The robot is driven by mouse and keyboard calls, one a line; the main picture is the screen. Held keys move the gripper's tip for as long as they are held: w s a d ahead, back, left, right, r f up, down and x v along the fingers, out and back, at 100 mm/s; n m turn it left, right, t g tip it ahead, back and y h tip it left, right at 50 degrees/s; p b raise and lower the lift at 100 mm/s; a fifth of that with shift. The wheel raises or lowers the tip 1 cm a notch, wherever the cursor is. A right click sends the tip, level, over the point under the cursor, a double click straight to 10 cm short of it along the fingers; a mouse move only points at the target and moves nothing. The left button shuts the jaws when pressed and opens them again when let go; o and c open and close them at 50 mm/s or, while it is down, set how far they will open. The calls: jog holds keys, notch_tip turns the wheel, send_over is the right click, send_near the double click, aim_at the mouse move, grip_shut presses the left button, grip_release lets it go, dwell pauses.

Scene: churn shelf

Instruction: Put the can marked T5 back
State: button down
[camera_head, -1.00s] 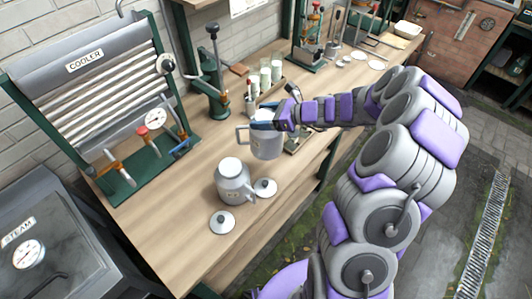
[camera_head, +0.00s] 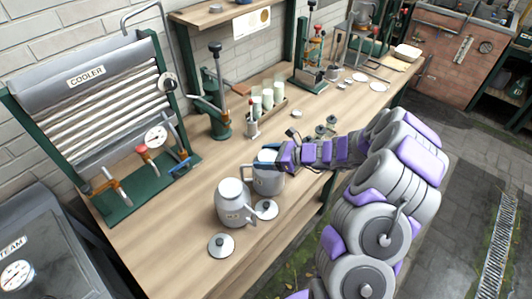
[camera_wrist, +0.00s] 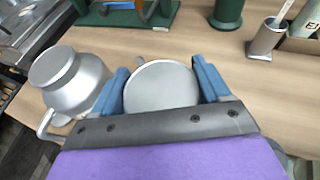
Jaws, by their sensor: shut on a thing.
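My gripper (camera_head: 268,160) has its blue fingers shut on a grey metal can (camera_head: 268,182) with a side handle, upright over the bench. In the wrist view the fingers sit on both sides of this can's round grey top (camera_wrist: 160,86). A second grey can (camera_head: 232,205) stands on the bench to its left and nearer; it also shows at the left of the wrist view (camera_wrist: 83,84). Both carry small markings or none I can read, so I cannot tell which is T5. Whether the held can's base touches the bench is unclear.
Two round lids with dark knobs lie on the bench (camera_head: 150,235), one near the held can (camera_head: 265,209), one nearer the front edge (camera_head: 221,245). The cooler (camera_head: 95,110) stands left. A rack of white bottles (camera_head: 268,98) and a green press (camera_head: 218,115) stand behind.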

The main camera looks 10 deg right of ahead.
grip_release()
jog(key=shift+d, duration=0.15)
jog(key=shift+s+r, duration=0.1)
jog(key=p+v, duration=0.3)
jog(key=v, duration=0.9)
jog(key=s+a+r+n+g+h, duration=0.1)
jog(key=s+a+r+n+g, duration=0.3)
jog(key=s+a+r+n, duration=0.3)
jog(key=s+a+r+n+g+h, duration=0.1)
jog(key=s+a+r+n+g, duration=0.3)
jog(key=s+a+n, duration=0.4)
jog(key=s+d+r+n+h, duration=0.1)
jog(key=s+d+n+h, duration=0.2)
jog(key=s, duration=0.7)
jog(key=s+d+r+n+h, duration=0.2)
jog(key=s+n+h, duration=0.4)
jog(key=s, duration=0.5)
jog(key=shift+s+d+g+h, duration=0.3)
jog(key=shift+d+g, duration=0.1)
jog(key=shift+d, duration=0.1)
